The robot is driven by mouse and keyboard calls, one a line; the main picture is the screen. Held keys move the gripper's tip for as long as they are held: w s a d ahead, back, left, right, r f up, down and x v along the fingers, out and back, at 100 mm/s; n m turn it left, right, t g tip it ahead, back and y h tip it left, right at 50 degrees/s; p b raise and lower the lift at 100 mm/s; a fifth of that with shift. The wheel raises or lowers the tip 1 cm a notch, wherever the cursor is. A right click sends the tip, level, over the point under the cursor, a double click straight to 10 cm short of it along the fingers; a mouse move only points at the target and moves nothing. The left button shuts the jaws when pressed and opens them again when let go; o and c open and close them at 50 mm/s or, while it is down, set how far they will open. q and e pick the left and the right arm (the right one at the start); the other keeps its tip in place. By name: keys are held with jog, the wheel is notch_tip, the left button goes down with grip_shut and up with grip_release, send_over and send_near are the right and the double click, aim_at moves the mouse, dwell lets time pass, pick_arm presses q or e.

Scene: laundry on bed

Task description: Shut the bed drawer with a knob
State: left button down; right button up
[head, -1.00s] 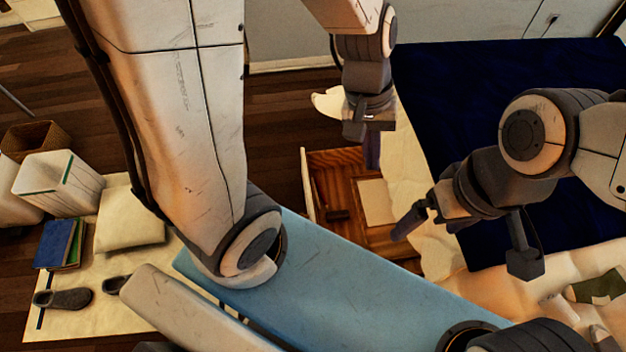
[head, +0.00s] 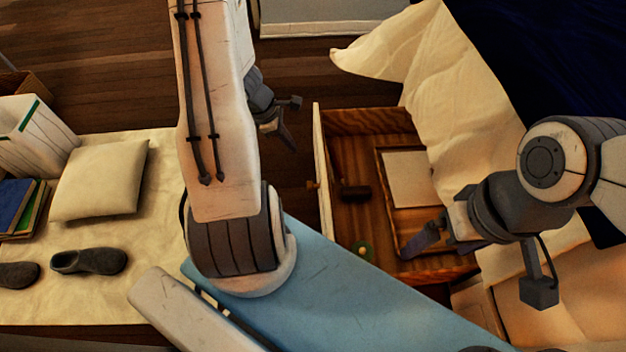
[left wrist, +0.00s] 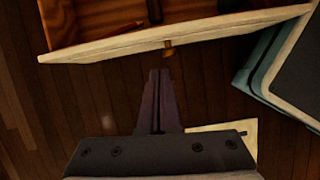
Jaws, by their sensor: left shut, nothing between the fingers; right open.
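The wooden bed drawer (head: 340,240) stands pulled open, its pale front panel (head: 324,165) on the left side. The knob (head: 313,184) sits on the outer face of that panel; it also shows in the left wrist view (left wrist: 168,48). My left gripper (head: 287,130) is outside the drawer, left of the front panel. In the left wrist view its shut, empty fingers (left wrist: 160,76) point at the knob, with a small gap between. My right gripper (head: 428,240) is open and appears over the drawer's right part.
A pale mat with a cushion (head: 100,180) and slippers (head: 90,262) lies left. Wooden floor is clear before the drawer front.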

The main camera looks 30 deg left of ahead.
pick_arm(q)
jog(key=w+d+f+b, duration=0.2)
jog(key=f+b, duration=0.2)
jog(key=f, duration=0.2)
jog(key=w+d+f+n+b, duration=0.1)
jog(key=w+d+f+b, duration=0.1)
jog(key=f+b, duration=0.2)
jog(key=shift+s+b+x, duration=0.25)
jog(key=shift+b+x, duration=0.15)
jog(key=shift+x, duration=0.65)
pick_arm(e)
notch_tip(320, 180, down, 10)
jog(key=shift+r, duration=0.15)
